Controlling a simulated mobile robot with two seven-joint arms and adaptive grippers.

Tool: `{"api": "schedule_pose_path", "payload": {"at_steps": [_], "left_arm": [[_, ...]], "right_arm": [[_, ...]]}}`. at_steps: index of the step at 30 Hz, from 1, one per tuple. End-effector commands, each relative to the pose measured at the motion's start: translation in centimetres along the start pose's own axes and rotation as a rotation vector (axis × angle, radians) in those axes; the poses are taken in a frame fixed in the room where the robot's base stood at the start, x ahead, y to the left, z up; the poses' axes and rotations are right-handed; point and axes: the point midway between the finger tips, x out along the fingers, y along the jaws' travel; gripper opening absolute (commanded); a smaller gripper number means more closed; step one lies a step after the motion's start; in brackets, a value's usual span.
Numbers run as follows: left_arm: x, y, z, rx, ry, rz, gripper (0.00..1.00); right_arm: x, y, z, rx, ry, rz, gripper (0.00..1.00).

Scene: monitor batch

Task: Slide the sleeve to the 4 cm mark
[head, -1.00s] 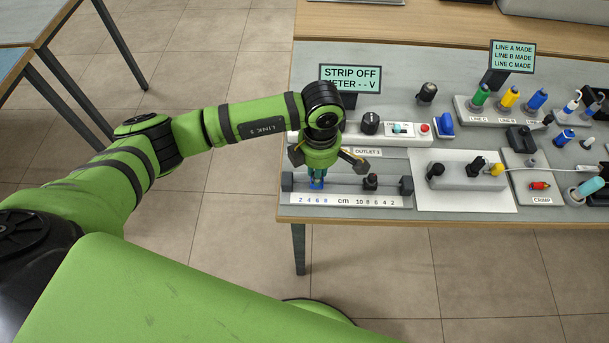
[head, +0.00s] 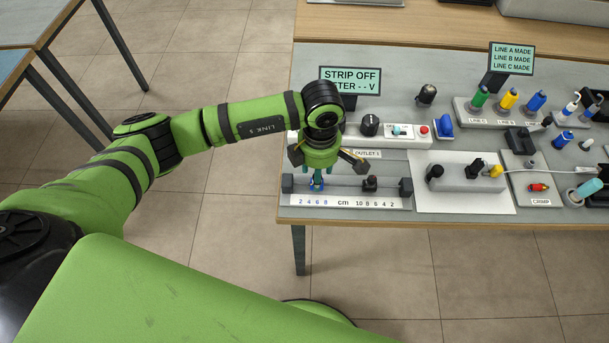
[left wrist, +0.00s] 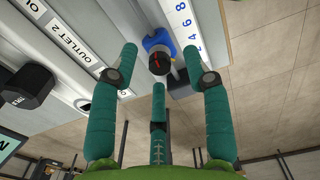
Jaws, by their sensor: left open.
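A ruler strip (head: 350,202) with a rail behind it lies along the near left table edge. Its left half has blue marks 2 4 6 8, its right half black marks. A blue sleeve (head: 317,185) sits on the left half, around the 6, partly hidden by my fingers. In the left wrist view the blue sleeve (left wrist: 151,43) has a dark round top with a red line. My left gripper (head: 317,179) is above it, pointing down. Its teal fingers (left wrist: 160,60) are spread around the sleeve, seemingly not touching it. My right gripper is out of view.
A second, black slider (head: 370,184) sits on the right half of the rail. Dark end blocks (head: 287,183) close the rail. Behind are the outlet strip (head: 400,140) and a "STRIP OFF" display (head: 350,78). A white mat (head: 462,202) with a grey block lies to the right.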

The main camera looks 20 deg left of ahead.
Motion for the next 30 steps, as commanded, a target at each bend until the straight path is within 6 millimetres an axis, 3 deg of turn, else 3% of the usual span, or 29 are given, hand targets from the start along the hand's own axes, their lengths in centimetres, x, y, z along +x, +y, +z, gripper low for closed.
{"api": "schedule_pose_path", "payload": {"at_steps": [30], "left_arm": [[-4.1,0.0,0.0,0.000,0.000,0.001,0.48]], "right_arm": [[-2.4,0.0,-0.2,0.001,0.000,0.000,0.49]]}}
